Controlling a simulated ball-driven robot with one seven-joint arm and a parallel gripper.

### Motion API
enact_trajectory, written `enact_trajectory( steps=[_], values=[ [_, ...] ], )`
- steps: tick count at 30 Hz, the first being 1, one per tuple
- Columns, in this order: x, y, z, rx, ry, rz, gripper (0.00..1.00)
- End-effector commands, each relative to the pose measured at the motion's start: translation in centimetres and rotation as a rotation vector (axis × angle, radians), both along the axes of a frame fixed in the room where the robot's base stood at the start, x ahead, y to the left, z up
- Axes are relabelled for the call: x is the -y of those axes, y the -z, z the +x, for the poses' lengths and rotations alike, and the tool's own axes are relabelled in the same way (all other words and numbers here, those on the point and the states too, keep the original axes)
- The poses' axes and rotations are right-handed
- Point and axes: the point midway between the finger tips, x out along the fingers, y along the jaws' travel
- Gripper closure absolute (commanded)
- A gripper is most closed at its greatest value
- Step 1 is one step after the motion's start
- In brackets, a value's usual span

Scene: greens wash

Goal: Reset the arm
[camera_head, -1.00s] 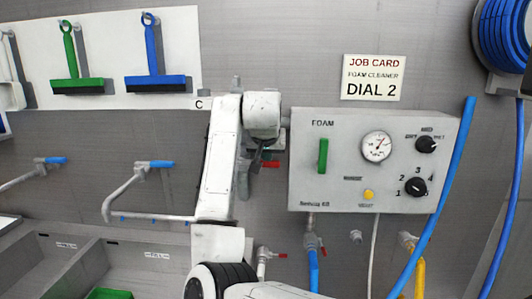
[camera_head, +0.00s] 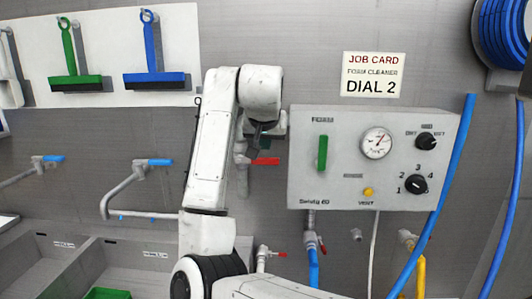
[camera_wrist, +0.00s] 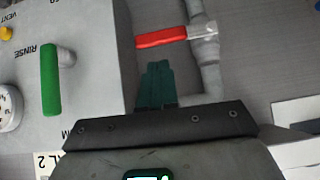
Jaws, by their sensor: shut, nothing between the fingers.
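My white arm rises in the middle of the head view. Its wrist and gripper (camera_head: 266,137) are just left of the grey foam box (camera_head: 400,197), partly hidden behind the wrist. In the wrist view my gripper (camera_wrist: 156,84) shows dark teal fingers, shut and empty. The fingertips lie in the picture just below a red valve lever (camera_wrist: 162,38), which also shows in the head view (camera_head: 264,161). I cannot tell how far apart in depth they are. The green handle (camera_wrist: 50,80) on the box is clear of the fingers.
The box carries a gauge (camera_head: 377,143), a numbered dial (camera_head: 416,184) and a yellow button (camera_head: 368,191). A job card (camera_head: 373,75) reads "DIAL 2". Squeegees hang at upper left. A grey trough (camera_head: 70,265) is lower left. Blue hoses (camera_head: 440,190) hang at right.

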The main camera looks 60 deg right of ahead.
Motion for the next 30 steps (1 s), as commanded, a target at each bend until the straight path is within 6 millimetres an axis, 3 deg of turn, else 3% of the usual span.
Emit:
enact_trajectory(
  steps=[9, 20, 23, 25, 30],
  values=[
    [-2.8, -3.1, -1.3, 0.001, 0.001, -0.001, 1.0],
    [-3.2, -3.5, -1.4, 0.0, 0.0, -0.001, 1.0],
    [-3.4, -2.3, -1.0, -0.016, -0.015, -0.007, 1.0],
    [-3.8, -0.5, -0.5, -0.042, -0.04, -0.015, 1.0],
    [-5.9, 6.2, 1.1, -0.128, -0.147, -0.043, 1.0]
  ],
)
